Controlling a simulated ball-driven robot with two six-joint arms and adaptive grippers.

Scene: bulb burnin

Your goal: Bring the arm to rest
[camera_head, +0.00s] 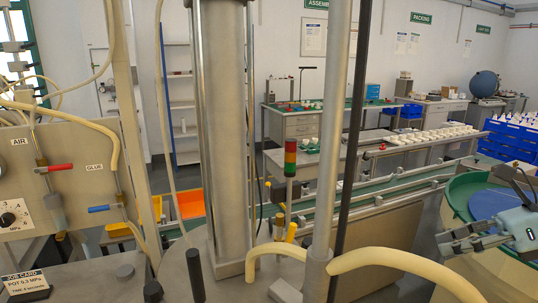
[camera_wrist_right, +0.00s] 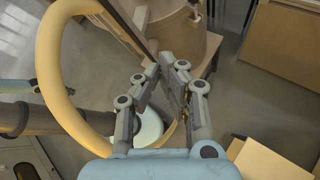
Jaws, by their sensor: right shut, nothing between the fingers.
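My right gripper (camera_head: 518,186) shows at the right edge of the head view, with dark fingers beyond a light-blue arm part, above the round green-rimmed table (camera_head: 462,212). In the right wrist view the gripper (camera_wrist_right: 164,68) has its grey fingers pointing away from the camera. It is shut with nothing held, and no object touches the fingertips that I can make out. My left gripper is not in view.
A metal column and thin poles stand mid-view. A pale yellow hose (camera_head: 375,257) curves in front. A panel with valves (camera_head: 68,180) stands left, and a conveyor (camera_head: 400,190) runs behind. A yellow curved tube (camera_wrist_right: 50,75) passes close left of the gripper in the wrist view.

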